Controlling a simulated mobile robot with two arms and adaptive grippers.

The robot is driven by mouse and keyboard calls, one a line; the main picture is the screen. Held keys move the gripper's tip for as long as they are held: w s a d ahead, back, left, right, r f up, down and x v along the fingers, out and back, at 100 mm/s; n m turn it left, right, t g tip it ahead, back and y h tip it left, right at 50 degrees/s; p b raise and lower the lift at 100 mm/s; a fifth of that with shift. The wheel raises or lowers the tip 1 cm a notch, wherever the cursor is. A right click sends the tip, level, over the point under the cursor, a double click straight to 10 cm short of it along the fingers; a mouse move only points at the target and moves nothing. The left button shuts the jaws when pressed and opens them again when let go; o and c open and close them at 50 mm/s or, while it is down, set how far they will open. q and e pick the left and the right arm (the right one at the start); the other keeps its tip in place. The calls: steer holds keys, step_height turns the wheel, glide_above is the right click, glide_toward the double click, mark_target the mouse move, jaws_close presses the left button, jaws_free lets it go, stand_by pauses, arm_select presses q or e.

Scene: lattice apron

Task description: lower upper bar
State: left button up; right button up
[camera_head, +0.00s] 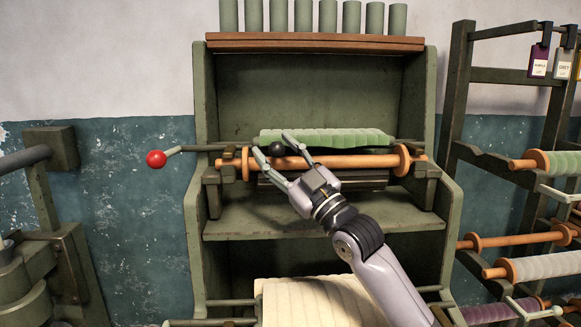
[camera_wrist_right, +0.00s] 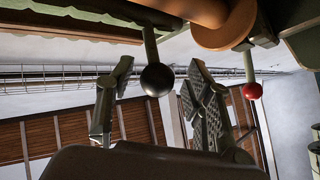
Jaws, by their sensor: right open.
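A green cabinet (camera_head: 199,110) holds a thin dark horizontal bar (camera_head: 218,147) in its upper bay, the likely upper bar. An orange wooden roller (camera_head: 350,162) lies just below and in front of it. A black ball knob (camera_head: 277,149) shows at this bar; in the right wrist view the knob (camera_wrist_right: 157,79) sits on the end of a short rod. My right gripper (camera_head: 273,144) is open, with its fingers on either side of the knob; no firm grip shows. Part of the roller is hidden behind my gripper. My left gripper is out of view.
A red ball on a lever (camera_head: 156,159) sticks out left of the cabinet. Green cloth (camera_head: 325,138) lies behind the roller, and cream cloth (camera_head: 315,302) hangs below. A rack with several spools (camera_head: 530,265) stands close on the right.

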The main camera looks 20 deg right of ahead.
steer(key=v, duration=1.1)
steer(key=shift+f, duration=0.15)
steer(key=shift+s+d+f, duration=0.1)
steer(key=shift+s, duration=0.05)
